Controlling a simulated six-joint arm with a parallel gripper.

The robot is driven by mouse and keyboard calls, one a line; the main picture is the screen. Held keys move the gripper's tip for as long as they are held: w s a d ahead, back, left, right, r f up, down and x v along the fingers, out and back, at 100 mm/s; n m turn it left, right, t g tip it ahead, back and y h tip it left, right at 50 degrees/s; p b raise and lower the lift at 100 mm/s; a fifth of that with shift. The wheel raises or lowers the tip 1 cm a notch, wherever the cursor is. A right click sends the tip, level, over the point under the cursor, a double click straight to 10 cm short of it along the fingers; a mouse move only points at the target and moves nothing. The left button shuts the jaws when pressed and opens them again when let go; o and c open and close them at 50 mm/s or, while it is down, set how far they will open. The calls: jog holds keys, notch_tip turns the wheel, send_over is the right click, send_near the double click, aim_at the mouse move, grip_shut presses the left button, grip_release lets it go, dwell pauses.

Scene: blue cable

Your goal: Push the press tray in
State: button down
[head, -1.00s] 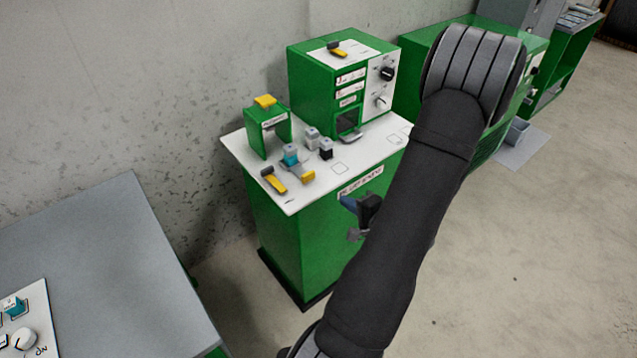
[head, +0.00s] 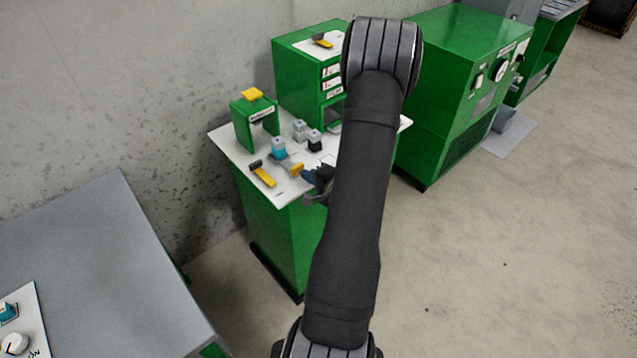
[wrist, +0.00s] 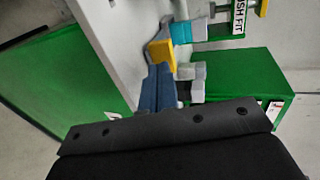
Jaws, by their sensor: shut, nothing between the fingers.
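The green press (head: 255,128) with a yellow top stands on the white bench top. Its grey tray (head: 287,161) sticks out in front, with a teal block (head: 279,148) on it and a yellow handle (head: 297,169) at its outer end. In the wrist view the handle (wrist: 161,54) and teal block (wrist: 181,32) show just past my fingertips. My gripper (head: 318,178) is shut and empty, just right of the handle. In the wrist view its blue fingers (wrist: 158,88) point at the handle; I cannot tell whether they touch it.
Two grey-topped blocks (head: 307,134) stand right of the tray. A yellow lever (head: 263,174) with a dark end lies left of it. A green box (head: 298,70) stands behind, partly hidden by my arm. Free floor lies to the right.

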aim_at(298, 167)
jog(key=shift+w+a, duration=0.45)
jog(key=shift+a, duration=0.05)
jog(key=shift+w, duration=0.1)
jog(key=w+a, duration=0.2)
jog(key=shift+w+a, duration=0.35)
jog(key=shift+a, duration=0.05)
